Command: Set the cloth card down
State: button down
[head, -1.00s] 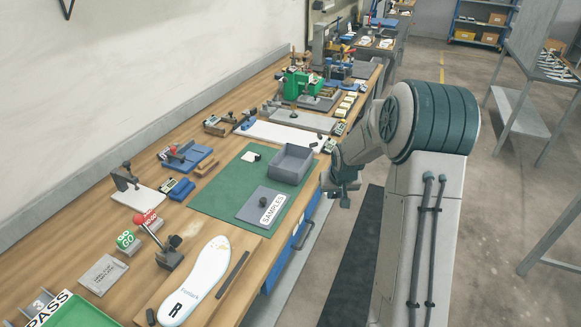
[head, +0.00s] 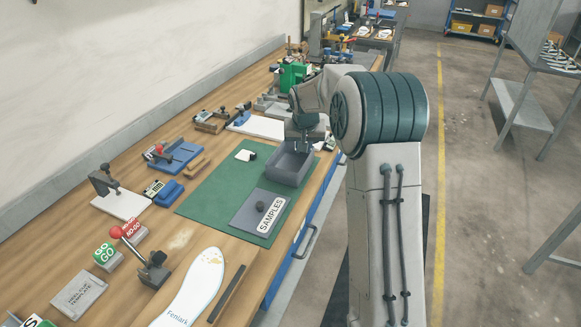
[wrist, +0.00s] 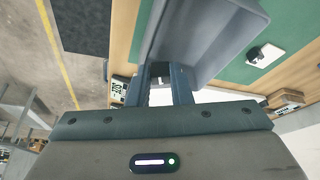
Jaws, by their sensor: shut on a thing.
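The white card with a dark patch, which seems to be the cloth card (head: 246,155), lies on the green mat (head: 212,190), left of an open grey tray (head: 283,179). The card also shows in the wrist view (wrist: 265,54), apart from my gripper. My gripper (head: 301,150) points down at the tray's far right side. The fingers hide the exact contact. The tray seems to rest on the mat.
A grey lid marked SAMPLES (head: 247,213) lies on the mat in front of the tray. Blue fixtures (head: 175,157) and a red-knobbed clamp (head: 150,265) stand to the left. A white insole (head: 195,285) lies nearer. The bare green mat left of the lid is clear.

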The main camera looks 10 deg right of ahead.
jog(key=a+f, duration=0.1)
jog(key=a, duration=0.1)
jog(key=s+a+f, duration=0.1)
jog(key=a, duration=0.1)
jog(key=shift+s+a+f, duration=0.1)
jog(key=shift+f, duration=0.25)
jog(key=shift+f+p, duration=0.35)
jog(key=shift+f, duration=1.65)
jog(key=shift+f, duration=0.2)
jog(key=c, duration=1.6)
grip_release()
jog(key=shift+r, duration=0.1)
